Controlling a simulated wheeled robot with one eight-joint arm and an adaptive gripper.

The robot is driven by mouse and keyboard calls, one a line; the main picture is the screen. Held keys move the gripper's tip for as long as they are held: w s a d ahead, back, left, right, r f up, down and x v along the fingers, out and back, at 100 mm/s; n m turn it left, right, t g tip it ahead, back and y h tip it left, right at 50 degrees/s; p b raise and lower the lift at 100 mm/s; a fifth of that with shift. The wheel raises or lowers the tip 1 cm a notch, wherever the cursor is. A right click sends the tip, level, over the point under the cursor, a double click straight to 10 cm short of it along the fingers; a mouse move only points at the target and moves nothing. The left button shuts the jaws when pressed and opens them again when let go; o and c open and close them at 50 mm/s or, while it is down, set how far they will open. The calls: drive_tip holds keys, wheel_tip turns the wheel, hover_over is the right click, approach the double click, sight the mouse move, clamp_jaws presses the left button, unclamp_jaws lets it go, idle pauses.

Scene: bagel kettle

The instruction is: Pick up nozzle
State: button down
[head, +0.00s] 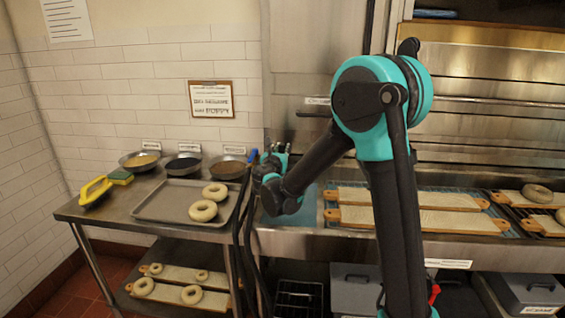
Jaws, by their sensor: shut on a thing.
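My gripper (270,158) is small in the head view, at the left end of my arm, above the right side of the steel table and near the sink's left edge. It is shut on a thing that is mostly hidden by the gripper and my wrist. A small blue piece (253,157) shows just left of the fingers and looks like part of the nozzle. Black hoses (242,225) hang down below this spot beside the table. The nozzle's full shape and tilt cannot be made out.
A metal tray (160,205) with two bagels lies on the steel table (85,211). Several bowls (184,165) stand behind it, with a yellow-handled brush (95,190) at left. Boards (410,220) lie on racks at right. A lower shelf (215,302) holds several bagels.

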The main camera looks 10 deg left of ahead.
wheel_tip(320, 180, up, 12)
idle(0.9)
